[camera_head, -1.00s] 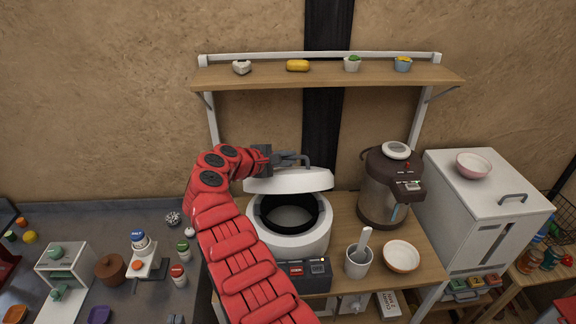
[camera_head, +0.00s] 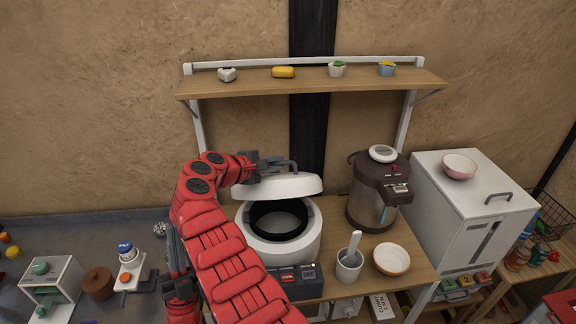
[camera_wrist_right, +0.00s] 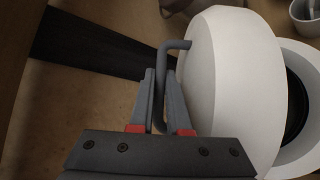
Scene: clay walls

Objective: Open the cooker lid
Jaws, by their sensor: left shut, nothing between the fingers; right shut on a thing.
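The white cooker (camera_head: 298,250) stands on the wooden counter with its dark inner pot (camera_head: 280,219) showing. Its white lid (camera_head: 285,187) is raised and tilted back above the opening. My right gripper (camera_head: 270,167) is shut on the lid's grey handle (camera_head: 293,165). In the right wrist view, the right gripper's fingers (camera_wrist_right: 160,95) close around one leg of the curved handle (camera_wrist_right: 176,48), beside the lid (camera_wrist_right: 225,85). My left gripper (camera_head: 174,240) is shut and empty, left of the cooker and partly hidden behind the right arm.
A shelf (camera_head: 320,87) with small items runs above the counter. A metal dispenser (camera_head: 372,195), a cup (camera_head: 348,268) and a bowl (camera_head: 392,260) stand right of the cooker. A white cabinet (camera_head: 455,220) is further right. A grey counter at left holds several small objects.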

